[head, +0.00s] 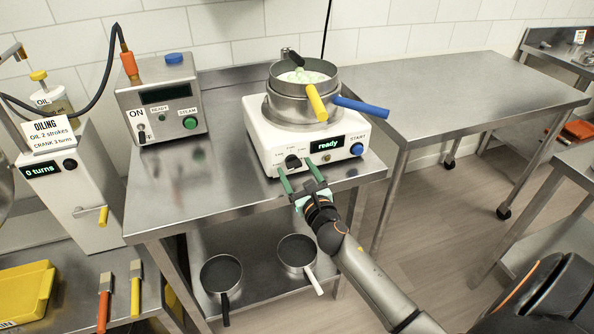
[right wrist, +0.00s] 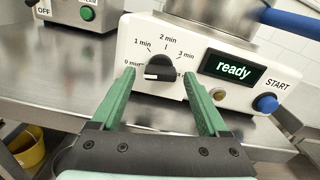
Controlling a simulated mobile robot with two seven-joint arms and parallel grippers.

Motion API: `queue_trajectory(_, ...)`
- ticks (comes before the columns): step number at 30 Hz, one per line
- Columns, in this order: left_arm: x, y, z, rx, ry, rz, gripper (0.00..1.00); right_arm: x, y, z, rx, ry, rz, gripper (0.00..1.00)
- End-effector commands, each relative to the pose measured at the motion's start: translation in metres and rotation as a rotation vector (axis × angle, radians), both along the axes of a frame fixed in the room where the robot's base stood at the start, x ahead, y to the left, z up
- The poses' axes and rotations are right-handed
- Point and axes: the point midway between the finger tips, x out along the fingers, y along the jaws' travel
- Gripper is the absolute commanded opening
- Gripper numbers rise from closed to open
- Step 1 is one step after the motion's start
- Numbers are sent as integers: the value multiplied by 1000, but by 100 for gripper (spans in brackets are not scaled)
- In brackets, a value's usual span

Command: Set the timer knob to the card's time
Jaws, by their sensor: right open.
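The black timer knob (head: 292,162) is on the front of a white machine (head: 262,148), left of a display reading "ready" (head: 327,144). In the right wrist view the knob (right wrist: 160,70) has a white mark on its lower left, toward the "0 min" label; labels for 1, 2 and 3 min arc above it. My right gripper (right wrist: 158,82) is open, its green fingers on either side of the knob in that view. Contact cannot be told. In the head view the right gripper (head: 301,178) is at the machine's front. My left gripper is not in view. I see no card giving a time.
A blue START button (head: 357,149) is right of the display. Pots with yellow (head: 316,103) and blue (head: 361,107) handles sit on the machine. A grey control box (head: 161,98) stands left. An oiling card (head: 47,134) reads 2 strokes, 3 turns. The right table (head: 440,95) is clear.

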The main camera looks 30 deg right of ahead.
Motion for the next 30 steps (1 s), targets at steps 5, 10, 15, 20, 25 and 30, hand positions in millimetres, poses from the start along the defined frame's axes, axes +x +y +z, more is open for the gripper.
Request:
queue_trajectory(5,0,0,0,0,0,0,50,0,0,0,1,0,0,78)
queue_trajectory(10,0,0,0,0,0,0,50,0,0,0,1,0,0,63)
queue_trajectory(15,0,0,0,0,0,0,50,0,0,0,1,0,0,44)
queue_trajectory(20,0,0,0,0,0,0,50,0,0,0,1,0,0,26)
queue_trajectory(25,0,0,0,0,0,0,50,0,0,0,0,0,0,7)
queue_trajectory(30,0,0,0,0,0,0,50,0,0,0,1,0,0,0)
